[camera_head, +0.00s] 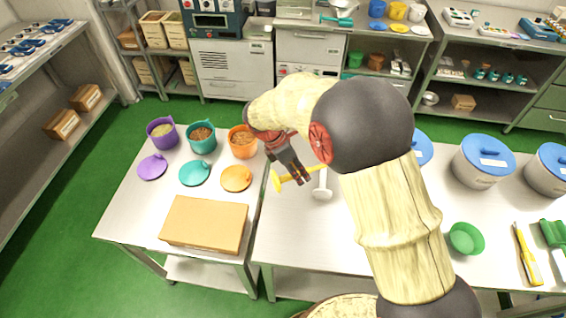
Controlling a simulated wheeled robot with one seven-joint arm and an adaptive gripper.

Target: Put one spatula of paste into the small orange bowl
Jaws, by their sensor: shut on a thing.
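An orange tub (243,146) stands on the left table and holds brown contents; it is the only orange bowl-like vessel that I see. A flat orange disc (236,178) lies in front of it. My gripper (298,178) is just right of the orange tub, pointing down and right. It is shut on a yellow tool (280,183), which crosses its fingertips; the tool's exact shape is hard to tell. A white tool (322,192) shows just right of the fingertips, partly behind my arm. I cannot make out any paste.
A purple tub (162,134) and a teal tub (202,138) stand left of the orange one. A cardboard box (205,225) sits in front. Blue-lidded buckets (484,165), a green bowl (466,238) and a yellow tool (526,255) are on the right. My arm hides the table's middle.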

